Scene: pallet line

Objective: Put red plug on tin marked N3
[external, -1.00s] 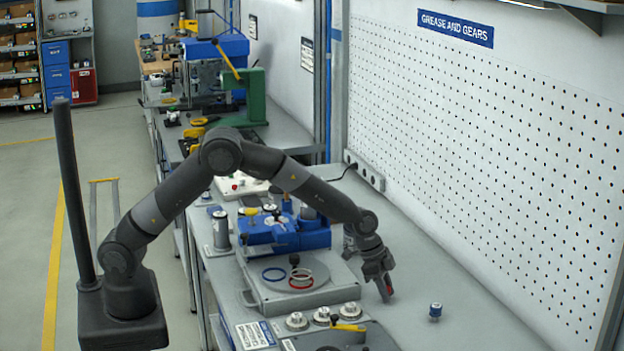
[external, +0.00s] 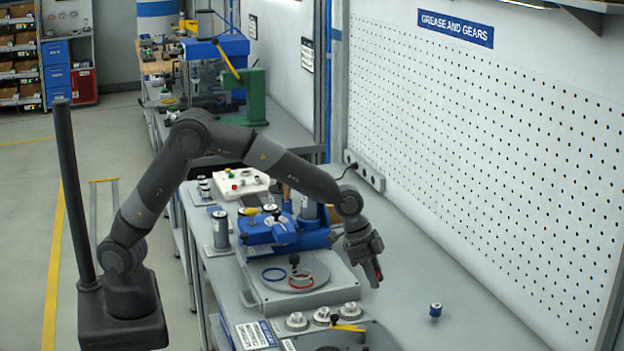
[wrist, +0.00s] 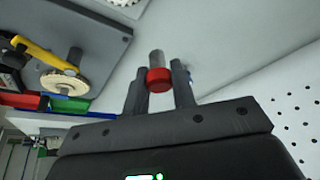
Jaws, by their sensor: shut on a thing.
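My gripper (external: 374,276) is shut on the red plug (wrist: 158,79), with one finger on each side of it in the wrist view. The plug has a red band and a grey cylindrical end. In the external view it is only a small red patch between the fingers, above the bench. I cannot read N3 on any tin.
A blue machine (external: 262,232) and a grey plate (external: 283,306) with blue and red rings stand left of the gripper. White discs (external: 297,321) and a yellow-handled tool (external: 348,328) lie in front. The bench on the right is mostly clear, beside a pegboard wall (external: 490,140).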

